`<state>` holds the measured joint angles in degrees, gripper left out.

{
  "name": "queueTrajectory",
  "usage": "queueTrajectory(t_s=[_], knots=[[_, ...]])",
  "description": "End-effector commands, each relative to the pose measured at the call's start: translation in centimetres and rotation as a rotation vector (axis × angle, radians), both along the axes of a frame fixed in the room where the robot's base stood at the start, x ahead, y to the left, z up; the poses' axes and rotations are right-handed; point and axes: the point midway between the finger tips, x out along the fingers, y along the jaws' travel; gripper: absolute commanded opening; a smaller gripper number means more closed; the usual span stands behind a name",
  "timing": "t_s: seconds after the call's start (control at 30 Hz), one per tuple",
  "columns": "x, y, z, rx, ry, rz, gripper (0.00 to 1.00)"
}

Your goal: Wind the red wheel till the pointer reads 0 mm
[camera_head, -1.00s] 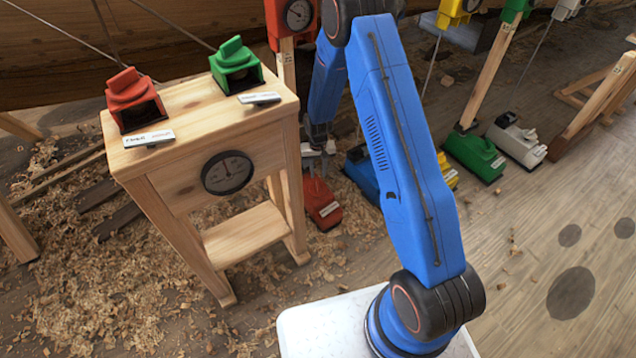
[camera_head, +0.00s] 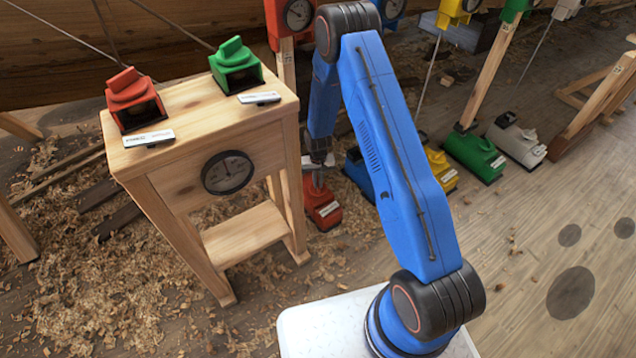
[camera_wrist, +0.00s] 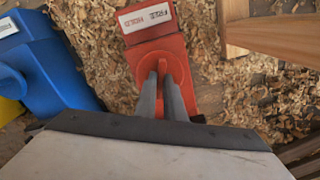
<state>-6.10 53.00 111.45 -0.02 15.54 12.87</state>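A red jack (camera_head: 322,212) with a white label stands on the floor beside the bench's right legs. In the wrist view the jack (camera_wrist: 158,45) shows a round red wheel (camera_wrist: 162,66) with a raised grip. My gripper (camera_head: 318,184) is just above it, pointing down. In the wrist view its two grey fingers (camera_wrist: 163,82) are close together, with the red grip between their tips. I cannot tell whether they press on it. A red dial box (camera_head: 290,18) sits on a post behind. Its pointer is too small to read.
A wooden bench (camera_head: 200,125) at left carries a red block (camera_head: 133,98), a green block (camera_head: 236,68) and a dial (camera_head: 228,172). A blue jack (camera_wrist: 45,62) is close to the red one. Yellow (camera_head: 440,168), green (camera_head: 474,150) and white jacks stand further right.

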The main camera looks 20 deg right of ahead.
Motion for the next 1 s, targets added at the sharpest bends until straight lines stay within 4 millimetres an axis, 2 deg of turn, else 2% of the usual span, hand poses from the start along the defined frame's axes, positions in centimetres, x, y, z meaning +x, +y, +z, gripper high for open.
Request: queueTrajectory(t_s=[0.47,0.67,1.0], knots=[[-0.01,0.0,0.02,0.0,0.0,-0.053,0.0],[-0.01,0.0,0.02,0.0,0.0,-0.176,0.0],[-0.01,0.0,0.02,0.0,0.0,-0.489,0.0]])
